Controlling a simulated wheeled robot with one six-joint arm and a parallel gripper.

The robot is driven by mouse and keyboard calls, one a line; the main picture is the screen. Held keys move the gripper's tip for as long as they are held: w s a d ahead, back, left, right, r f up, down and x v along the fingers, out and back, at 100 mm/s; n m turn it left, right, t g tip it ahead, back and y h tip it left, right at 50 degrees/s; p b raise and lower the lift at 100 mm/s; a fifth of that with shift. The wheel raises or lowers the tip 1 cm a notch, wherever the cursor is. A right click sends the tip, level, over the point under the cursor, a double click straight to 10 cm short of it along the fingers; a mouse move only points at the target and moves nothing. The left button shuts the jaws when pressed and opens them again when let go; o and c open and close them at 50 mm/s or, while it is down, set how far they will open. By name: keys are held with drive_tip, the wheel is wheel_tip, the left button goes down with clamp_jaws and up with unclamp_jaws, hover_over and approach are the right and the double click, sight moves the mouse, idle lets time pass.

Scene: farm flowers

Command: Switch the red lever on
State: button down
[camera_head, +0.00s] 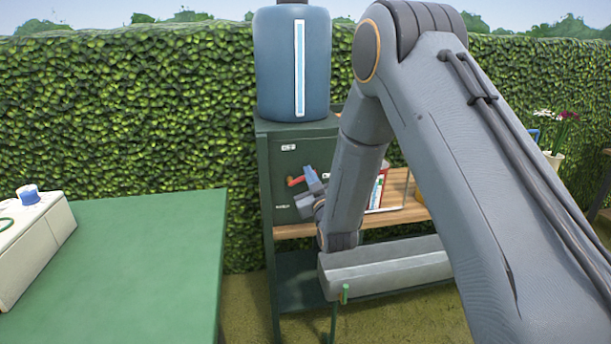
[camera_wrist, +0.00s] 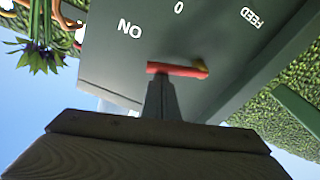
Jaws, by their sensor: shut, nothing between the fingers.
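The red lever (camera_head: 295,181) sticks out from the front of the dark green cabinet (camera_head: 292,160) below a blue tank. In the wrist view the lever (camera_wrist: 180,70) lies crosswise, with a yellowish part near its right end. The panel lettering "ON", "0" and "FEED" shows upside down above it. My gripper (camera_head: 311,177) is shut and empty, just right of the lever in the head view. In the wrist view its fingertips (camera_wrist: 158,80) overlap the lever's left part; I cannot tell whether they touch it.
The blue tank (camera_head: 292,65) stands on the cabinet. A wooden shelf (camera_head: 400,190) with a red-and-white packet is to its right, partly hidden by my arm. A green table (camera_head: 130,265) with a pale box (camera_head: 30,245) fills the left front. A hedge (camera_head: 120,120) stands behind.

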drive_tip(key=f+m, duration=0.1)
drive_tip(key=d+f+m+b, duration=0.1)
drive_tip(key=m, duration=0.1)
drive_tip(key=shift+w+h, duration=0.1)
drive_tip(key=shift+h, duration=0.3)
drive_tip(key=shift+f, duration=0.25)
idle(0.3)
